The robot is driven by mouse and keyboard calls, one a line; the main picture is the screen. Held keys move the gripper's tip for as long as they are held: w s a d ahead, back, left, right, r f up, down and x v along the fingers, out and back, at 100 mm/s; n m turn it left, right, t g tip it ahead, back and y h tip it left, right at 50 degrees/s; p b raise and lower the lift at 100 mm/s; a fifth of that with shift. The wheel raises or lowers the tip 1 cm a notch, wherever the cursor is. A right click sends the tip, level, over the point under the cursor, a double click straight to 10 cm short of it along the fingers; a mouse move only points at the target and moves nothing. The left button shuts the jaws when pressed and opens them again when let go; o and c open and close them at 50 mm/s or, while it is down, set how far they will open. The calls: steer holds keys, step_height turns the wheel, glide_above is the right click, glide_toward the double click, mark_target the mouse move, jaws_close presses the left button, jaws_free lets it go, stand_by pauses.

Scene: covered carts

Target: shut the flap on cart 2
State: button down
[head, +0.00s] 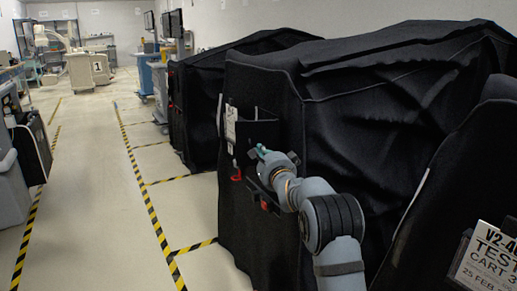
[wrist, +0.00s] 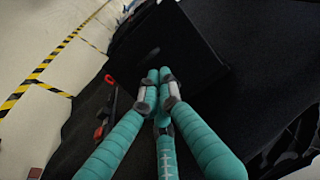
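The black-covered cart in the middle of the head view (head: 345,140) has a dark pocket or flap (head: 262,128) on its left-facing side; its number is not readable. My gripper (head: 262,151) is at that side, with teal fingers close to the cover. In the wrist view, my gripper's fingertips (wrist: 159,74) are together, with nothing visible between them. They lie over the lower edge of a black square panel (wrist: 188,45), which looks like the flap. I cannot tell whether they touch it or whether it is fastened.
A white tag (head: 231,124) and red tabs (head: 237,174) hang beside the flap. Another covered cart (head: 196,105) stands behind. A cart labelled Test Cart 3 (head: 488,255) is close at right. The aisle floor (head: 95,200) at left is clear, with striped tape.

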steer(key=shift+w+a, duration=0.3)
steer(key=shift+a, duration=0.05)
steer(key=shift+w+a, duration=0.2)
steer(key=shift+a, duration=0.1)
stand_by(0.3)
